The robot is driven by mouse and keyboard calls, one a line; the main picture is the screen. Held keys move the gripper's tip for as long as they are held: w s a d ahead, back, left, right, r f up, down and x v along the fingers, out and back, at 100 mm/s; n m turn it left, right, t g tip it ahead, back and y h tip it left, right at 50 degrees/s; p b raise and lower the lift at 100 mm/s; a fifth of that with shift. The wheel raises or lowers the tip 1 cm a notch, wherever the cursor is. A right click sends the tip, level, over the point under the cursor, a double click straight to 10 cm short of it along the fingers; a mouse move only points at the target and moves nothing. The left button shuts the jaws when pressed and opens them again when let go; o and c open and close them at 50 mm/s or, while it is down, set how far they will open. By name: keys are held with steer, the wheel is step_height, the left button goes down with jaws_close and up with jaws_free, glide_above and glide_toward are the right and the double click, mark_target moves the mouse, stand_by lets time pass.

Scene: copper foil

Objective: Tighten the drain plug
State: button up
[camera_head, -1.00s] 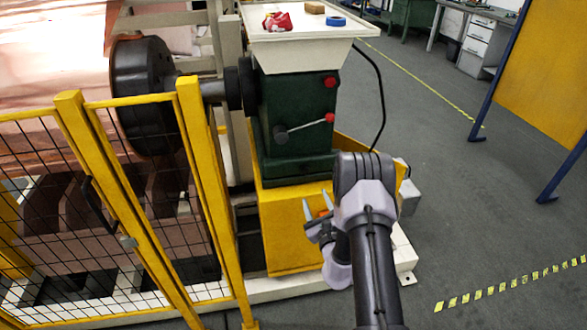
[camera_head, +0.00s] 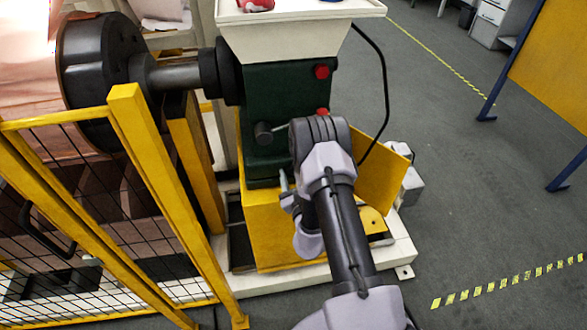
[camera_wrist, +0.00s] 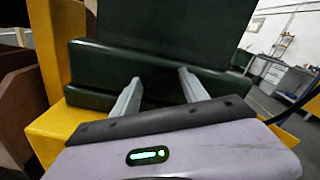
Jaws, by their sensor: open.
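I cannot make out a drain plug in either view. The dark green gearbox housing (camera_head: 285,95) stands on a yellow base (camera_head: 262,235). It has a round red fitting (camera_head: 321,72) high on its front. A dark round hub (camera_head: 264,134) sits lower down, and a second red piece (camera_head: 322,111) shows just above my arm. My gripper (camera_head: 288,179) is open and empty in front of the housing's lower edge. In the wrist view, my gripper's (camera_wrist: 159,77) two fingers stand apart, facing the housing's green lower ledge (camera_wrist: 215,82). My arm hides part of the housing.
A yellow mesh fence (camera_head: 130,130) stands at the left, before a large dark roller end (camera_head: 95,70). A pale hopper-shaped tray (camera_head: 285,40) tops the housing. A black cable (camera_head: 385,85) hangs at its right. The grey floor (camera_head: 470,190) at the right is open.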

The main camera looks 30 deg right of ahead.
jaws_close()
steer(key=shift+m, duration=0.3)
